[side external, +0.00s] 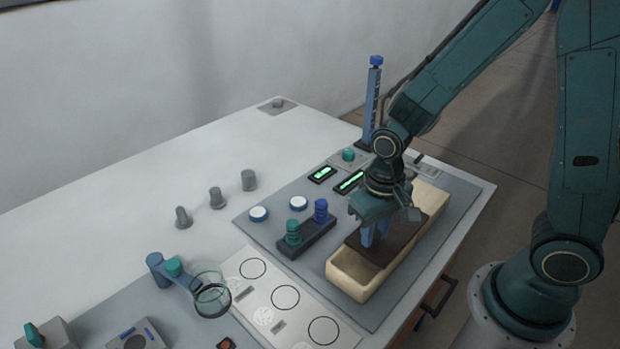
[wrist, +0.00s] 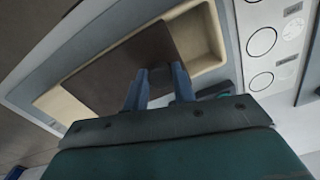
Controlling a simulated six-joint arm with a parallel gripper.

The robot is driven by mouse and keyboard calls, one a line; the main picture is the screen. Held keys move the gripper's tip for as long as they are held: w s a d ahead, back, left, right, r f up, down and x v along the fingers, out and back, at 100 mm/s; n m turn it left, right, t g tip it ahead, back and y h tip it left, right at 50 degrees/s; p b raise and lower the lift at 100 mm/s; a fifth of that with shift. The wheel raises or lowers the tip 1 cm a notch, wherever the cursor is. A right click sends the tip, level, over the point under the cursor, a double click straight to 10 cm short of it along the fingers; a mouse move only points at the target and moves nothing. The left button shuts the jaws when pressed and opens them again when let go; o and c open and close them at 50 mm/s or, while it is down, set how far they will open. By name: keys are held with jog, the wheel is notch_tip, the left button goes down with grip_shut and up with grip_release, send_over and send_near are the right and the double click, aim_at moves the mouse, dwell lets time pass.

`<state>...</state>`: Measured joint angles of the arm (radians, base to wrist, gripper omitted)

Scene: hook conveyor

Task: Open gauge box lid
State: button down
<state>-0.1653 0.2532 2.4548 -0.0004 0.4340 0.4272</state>
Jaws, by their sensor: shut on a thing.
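The gauge box (side external: 345,282) is a long cream box on the grey panel, below my gripper in the side view. Its dark brown flat lid (side external: 408,238) covers the middle, and the near end of the box is uncovered. In the wrist view the lid (wrist: 110,72) lies across the cream box (wrist: 60,108), with an open hollow at the upper right. My gripper (side external: 368,242) points down at the lid. In the wrist view its blue fingers (wrist: 158,76) are shut on a small dark handle (wrist: 160,80) on the lid, partly hidden between them.
A dark rack (side external: 306,240) with teal and blue knobs stands left of the box. A white plate with circles (side external: 268,292) and a clear glass cup (side external: 211,292) lie nearer. A blue column (side external: 372,105) rises behind. The white table top at left is mostly clear.

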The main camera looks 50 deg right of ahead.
jog(key=d, duration=1.1)
jog(key=shift+d, duration=0.3)
jog(key=c, duration=1.1)
grip_release()
jog(key=shift+c, duration=0.2)
jog(key=shift+r, duration=0.1)
notch_tip(320, 180, up, 14)
